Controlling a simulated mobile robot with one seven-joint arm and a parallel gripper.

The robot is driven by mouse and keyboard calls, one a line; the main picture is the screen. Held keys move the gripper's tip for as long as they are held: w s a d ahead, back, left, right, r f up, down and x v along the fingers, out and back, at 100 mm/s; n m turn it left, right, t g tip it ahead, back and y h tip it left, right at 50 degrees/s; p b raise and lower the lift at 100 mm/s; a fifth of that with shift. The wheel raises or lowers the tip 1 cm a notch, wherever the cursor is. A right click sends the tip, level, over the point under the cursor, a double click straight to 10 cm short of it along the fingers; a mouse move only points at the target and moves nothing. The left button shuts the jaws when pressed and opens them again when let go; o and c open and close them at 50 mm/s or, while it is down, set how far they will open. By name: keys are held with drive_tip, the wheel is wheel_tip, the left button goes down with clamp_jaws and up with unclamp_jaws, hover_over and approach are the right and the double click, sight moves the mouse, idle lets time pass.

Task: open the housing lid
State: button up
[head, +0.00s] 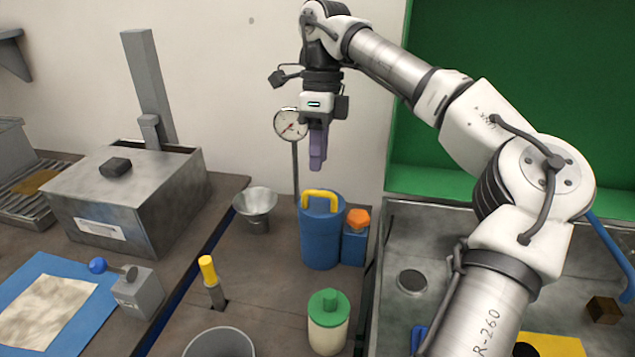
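A grey metal box (165,215) stands on the left bench and looks like the housing. Its flat lid (90,185) bears a dark knob (115,167) and looks closed. A blue cylinder (320,240) with a yellow handle (319,197) on top stands near the middle, well to the right of the box. My gripper (318,165) points down in the air above the blue cylinder, far to the right of the box and apart from both. Its purple fingers overlap in this view, so their opening is hidden. Nothing shows held below them.
A dial gauge (290,124) on a thin stand is close beside my gripper. A metal funnel (256,208) and a yellow-topped lever (209,275) stand between box and cylinder. A grey post (148,85) rises behind the box.

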hover_over(322, 202)
drive_tip(key=s, duration=0.2)
drive_tip(key=shift+w+a+f, duration=0.1)
drive_tip(key=shift+a+f, duration=0.05)
drive_tip(key=shift+f, duration=0.75)
drive_tip(key=shift+w+a+f, duration=0.1)
drive_tip(key=shift+a+f, duration=0.05)
drive_tip(key=shift+f, duration=0.75)
drive_tip(key=shift+w+a+f, duration=0.1)
drive_tip(key=shift+a+f, duration=0.05)
drive_tip(key=shift+f, duration=0.75)
clamp_jaws()
